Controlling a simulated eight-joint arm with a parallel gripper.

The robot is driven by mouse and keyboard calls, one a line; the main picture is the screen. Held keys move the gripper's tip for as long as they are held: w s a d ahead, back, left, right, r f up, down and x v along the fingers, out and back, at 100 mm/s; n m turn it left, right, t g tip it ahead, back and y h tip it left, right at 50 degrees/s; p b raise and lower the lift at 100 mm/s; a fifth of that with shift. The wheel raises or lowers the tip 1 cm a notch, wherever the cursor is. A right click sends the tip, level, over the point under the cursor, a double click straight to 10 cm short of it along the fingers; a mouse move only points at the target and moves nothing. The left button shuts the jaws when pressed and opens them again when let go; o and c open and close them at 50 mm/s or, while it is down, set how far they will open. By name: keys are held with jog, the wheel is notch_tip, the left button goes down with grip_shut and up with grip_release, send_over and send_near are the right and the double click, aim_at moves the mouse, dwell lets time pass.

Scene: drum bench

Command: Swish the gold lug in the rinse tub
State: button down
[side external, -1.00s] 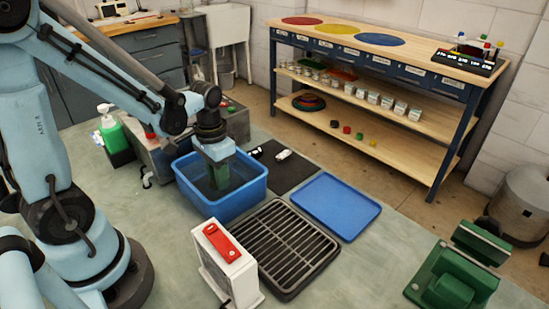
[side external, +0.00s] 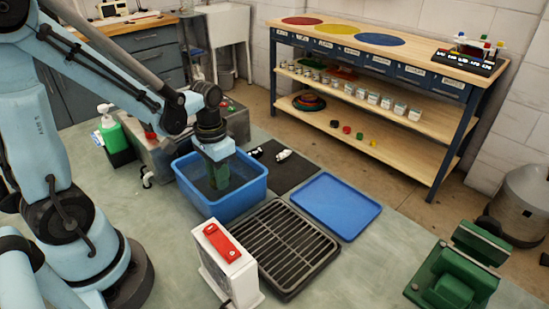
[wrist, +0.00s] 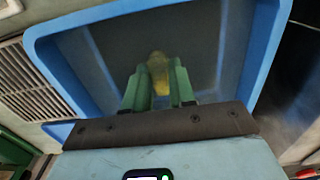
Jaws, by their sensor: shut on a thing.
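The blue rinse tub (side external: 240,195) stands on the bench below my arm, and its rim frames the wrist view (wrist: 265,55). My gripper (side external: 218,182) points down inside the tub, its fingers below the rim. In the wrist view my gripper's green fingers (wrist: 160,85) are shut on the gold lug (wrist: 160,62), whose yellowish end shows between and past the tips. The lug looks dim and blurred there against the dark grey inside of the tub. In the side view the lug is hidden by the fingers and the tub wall.
A slatted black rack (side external: 282,240) and a blue tray (side external: 335,205) lie right of the tub. A white box with a red top (side external: 225,260) stands in front. A dark mat (side external: 285,172) lies behind, a soap bottle (side external: 112,130) at left, a green vise (side external: 455,280) at far right.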

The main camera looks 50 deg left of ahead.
jog(key=shift+r, duration=0.2)
jog(key=shift+f, duration=1.1)
jog(key=shift+r, duration=5)
